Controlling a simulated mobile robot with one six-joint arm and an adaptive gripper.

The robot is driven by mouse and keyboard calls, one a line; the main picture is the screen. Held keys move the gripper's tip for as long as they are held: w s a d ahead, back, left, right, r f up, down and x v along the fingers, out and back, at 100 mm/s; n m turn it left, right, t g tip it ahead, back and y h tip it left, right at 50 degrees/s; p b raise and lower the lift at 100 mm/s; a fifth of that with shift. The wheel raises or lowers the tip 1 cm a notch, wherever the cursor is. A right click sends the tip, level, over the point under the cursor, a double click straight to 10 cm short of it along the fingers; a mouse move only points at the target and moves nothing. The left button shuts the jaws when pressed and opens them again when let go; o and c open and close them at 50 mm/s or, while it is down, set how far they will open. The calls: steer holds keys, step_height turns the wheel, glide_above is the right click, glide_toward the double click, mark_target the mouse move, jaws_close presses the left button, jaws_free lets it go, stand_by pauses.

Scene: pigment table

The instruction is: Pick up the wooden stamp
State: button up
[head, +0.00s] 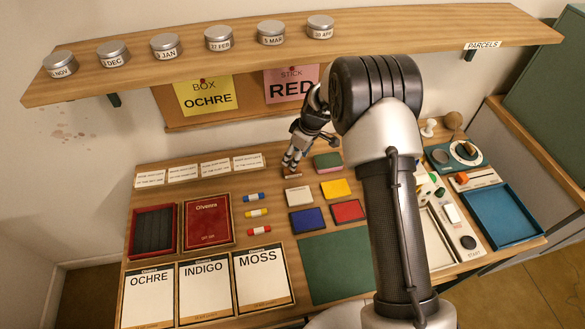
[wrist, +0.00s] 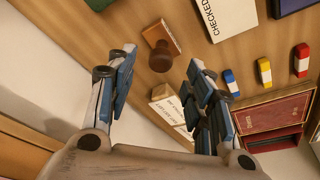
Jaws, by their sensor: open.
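The wooden stamp (wrist: 165,38) shows in the wrist view as a brown block with a dark round knob, standing on the table. It lies beyond my fingertips, in line with the gap between them. In the head view its base (head: 292,177) shows just below my gripper (head: 291,163), which hides most of the rest. My gripper also shows in the wrist view (wrist: 162,59), with its two fingers spread apart and nothing between them. I cannot tell whether a finger touches the stamp.
Label cards (head: 214,168) stand to the left. A shelf with tins (head: 166,46) hangs above. The table's front has a green mat (head: 335,268).

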steer(key=b+x, duration=0.1)
steer(key=x, duration=0.3)
steer(key=shift+s, duration=0.1)
steer(key=shift+w+a+f, duration=0.2)
steer(key=shift+f, duration=0.15)
steer(key=shift+r, duration=0.1)
steer(key=shift+c, duration=0.3)
jaws_close()
